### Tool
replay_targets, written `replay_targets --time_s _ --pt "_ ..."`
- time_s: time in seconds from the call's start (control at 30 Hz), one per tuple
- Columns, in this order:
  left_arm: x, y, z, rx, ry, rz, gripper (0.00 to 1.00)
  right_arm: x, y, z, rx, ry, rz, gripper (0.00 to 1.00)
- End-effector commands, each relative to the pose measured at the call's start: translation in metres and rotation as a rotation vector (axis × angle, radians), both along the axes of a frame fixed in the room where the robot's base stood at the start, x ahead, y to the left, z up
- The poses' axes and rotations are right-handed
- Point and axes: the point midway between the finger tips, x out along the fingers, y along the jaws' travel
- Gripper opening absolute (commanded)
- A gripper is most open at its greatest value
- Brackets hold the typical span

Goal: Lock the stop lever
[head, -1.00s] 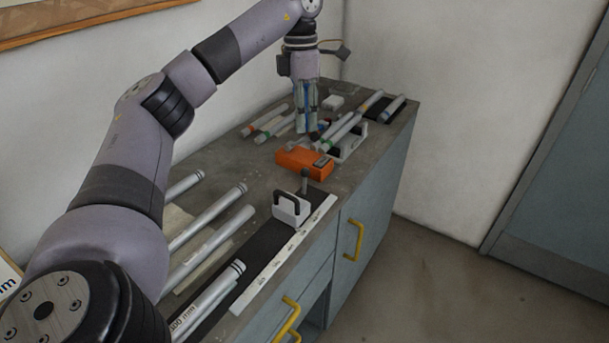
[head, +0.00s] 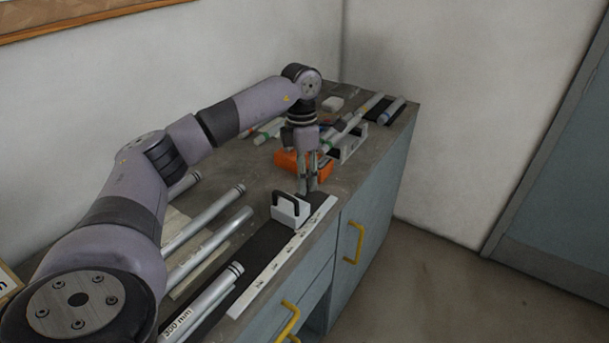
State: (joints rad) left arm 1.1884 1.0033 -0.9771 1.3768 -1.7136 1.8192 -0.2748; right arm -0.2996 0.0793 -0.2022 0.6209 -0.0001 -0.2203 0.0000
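The stop is a white block (head: 287,212) with a black loop handle (head: 285,198), on the dark strip beside the white scale. The stop lever, a thin upright post with a dark knob in the earlier picture, is hidden now behind my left gripper. My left gripper (head: 308,188) points down with its fingertips just behind the block, where the lever stood. The fingers look close together, but I cannot tell whether they hold the lever. My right gripper is out of view.
An orange block (head: 289,161) lies just behind the gripper. Silver tubes (head: 205,218) lie left of the dark strip (head: 252,252). The white scale (head: 283,258) runs along the bench's front edge. More tubes (head: 352,132) rest in a holder at the back right.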

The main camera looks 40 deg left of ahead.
Motion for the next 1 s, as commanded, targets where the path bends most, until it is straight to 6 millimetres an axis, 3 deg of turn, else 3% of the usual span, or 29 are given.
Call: replay_targets --time_s 0.17,0.6,1.0 --pt "0.0000 0.0001 -0.0001 0.000 0.000 0.000 0.29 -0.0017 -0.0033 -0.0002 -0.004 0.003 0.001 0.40" --pt "0.0000 0.0000 0.0003 0.000 0.000 0.000 0.00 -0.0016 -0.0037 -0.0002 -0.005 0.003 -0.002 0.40" --pt "0.0001 0.0000 0.0005 0.000 0.000 0.000 0.00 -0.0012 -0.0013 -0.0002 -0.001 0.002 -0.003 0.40"
